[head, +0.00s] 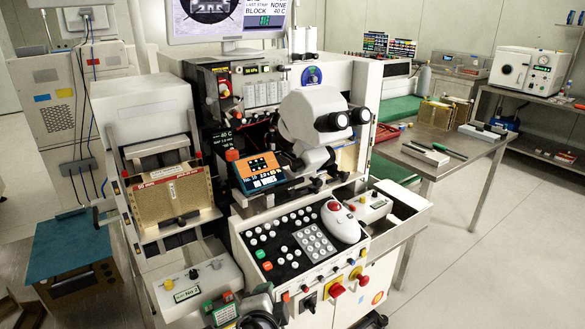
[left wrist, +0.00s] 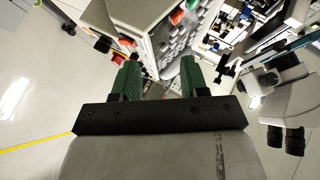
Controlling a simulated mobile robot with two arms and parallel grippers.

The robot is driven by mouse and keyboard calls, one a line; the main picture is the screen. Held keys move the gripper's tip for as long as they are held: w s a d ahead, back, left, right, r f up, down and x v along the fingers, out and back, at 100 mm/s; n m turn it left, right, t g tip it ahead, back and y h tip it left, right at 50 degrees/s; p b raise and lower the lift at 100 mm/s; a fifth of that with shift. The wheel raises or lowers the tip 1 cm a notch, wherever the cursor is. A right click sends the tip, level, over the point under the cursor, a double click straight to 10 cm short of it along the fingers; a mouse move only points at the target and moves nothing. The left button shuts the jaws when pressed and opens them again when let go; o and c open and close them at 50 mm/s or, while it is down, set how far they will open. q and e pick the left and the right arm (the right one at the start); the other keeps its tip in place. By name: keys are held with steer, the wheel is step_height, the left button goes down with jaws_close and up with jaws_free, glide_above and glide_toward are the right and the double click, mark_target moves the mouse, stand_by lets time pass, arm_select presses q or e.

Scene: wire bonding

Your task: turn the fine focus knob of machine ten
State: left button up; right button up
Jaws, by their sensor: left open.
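The machine with the white binocular microscope (head: 308,112) stands in the middle of the head view. Dark knobs (head: 318,184) sit low on the microscope's stand; I cannot tell which one is the fine focus knob. The microscope also shows at the right of the left wrist view (left wrist: 285,88), with its dark eyepieces pointing down in the picture. My left gripper (left wrist: 159,70) has two green fingers, apart with nothing between them. It is away from the microscope, which lies to its right in the wrist view. My right gripper is not in view.
A sloped control panel (head: 300,243) with buttons, a keypad and a white mouse-like device (head: 341,222) lies below the microscope. An orange-framed display (head: 258,173) stands left of it. A metal side table (head: 455,150) is at right. Open floor (head: 510,255) lies at front right.

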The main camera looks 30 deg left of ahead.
arm_select(q)
steer(key=w+a+r+m+t+y, duration=0.25)
steer(key=w+r+m+t, duration=0.25)
steer(key=w+r, duration=0.3)
steer(key=m+t+h, duration=0.2)
steer(key=m+t, duration=0.3)
steer(key=m, duration=0.1)
glide_toward(293, 169)
steer(key=p+x, duration=0.3)
steer(key=x, duration=0.4)
steer(key=shift+w+r, duration=0.25)
steer(key=shift+r, duration=0.05)
steer(key=shift+w+a+r, duration=0.15)
steer(key=shift+w+a, duration=0.05)
steer(key=shift+w, duration=0.4)
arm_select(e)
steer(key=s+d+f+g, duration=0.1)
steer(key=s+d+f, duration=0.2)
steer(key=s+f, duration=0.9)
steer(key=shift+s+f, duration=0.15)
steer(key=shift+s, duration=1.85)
arm_select(q)
steer(key=shift+c, duration=0.4)
